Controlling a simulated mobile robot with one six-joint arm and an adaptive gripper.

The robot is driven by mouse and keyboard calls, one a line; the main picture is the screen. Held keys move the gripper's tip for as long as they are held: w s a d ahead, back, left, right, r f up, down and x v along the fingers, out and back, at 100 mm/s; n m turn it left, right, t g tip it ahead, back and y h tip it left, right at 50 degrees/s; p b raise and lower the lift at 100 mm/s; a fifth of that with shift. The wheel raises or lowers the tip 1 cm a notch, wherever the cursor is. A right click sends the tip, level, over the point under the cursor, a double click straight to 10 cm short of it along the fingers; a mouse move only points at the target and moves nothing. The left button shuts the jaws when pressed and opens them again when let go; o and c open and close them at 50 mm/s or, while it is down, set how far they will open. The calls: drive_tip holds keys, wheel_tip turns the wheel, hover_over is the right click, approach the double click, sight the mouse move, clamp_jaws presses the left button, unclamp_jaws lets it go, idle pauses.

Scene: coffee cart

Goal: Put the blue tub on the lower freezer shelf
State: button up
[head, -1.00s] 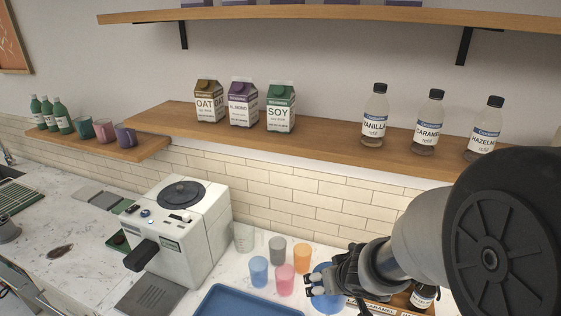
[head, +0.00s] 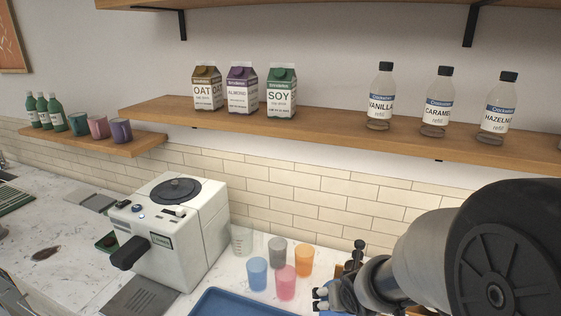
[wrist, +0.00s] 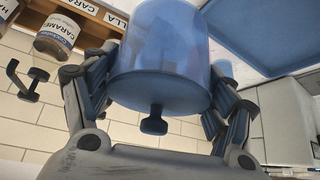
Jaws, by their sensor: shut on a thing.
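The blue tub (wrist: 165,50) is a translucent blue cylinder and fills the upper middle of the wrist view. My gripper (wrist: 158,85) has a finger on each side of it and is shut on it. In the head view my gripper (head: 328,297) is at the lower right, above the counter, with the arm covering much of that area. In the head view the tub is mostly hidden or out of frame at the bottom edge. No freezer or freezer shelf shows in either view.
A blue tray (head: 232,302) lies on the counter beside several coloured cups (head: 286,281). A white coffee machine (head: 176,235) stands left of them. Cartons (head: 281,92) and syrup bottles (head: 437,104) stand on a wooden shelf (head: 330,133) above. A caramel jar (wrist: 58,33) shows in the wrist view.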

wheel_tip(320, 180, down, 5)
drive_tip(key=b, duration=0.3)
drive_tip(key=shift+r, duration=0.1)
drive_tip(key=shift+w, duration=0.1)
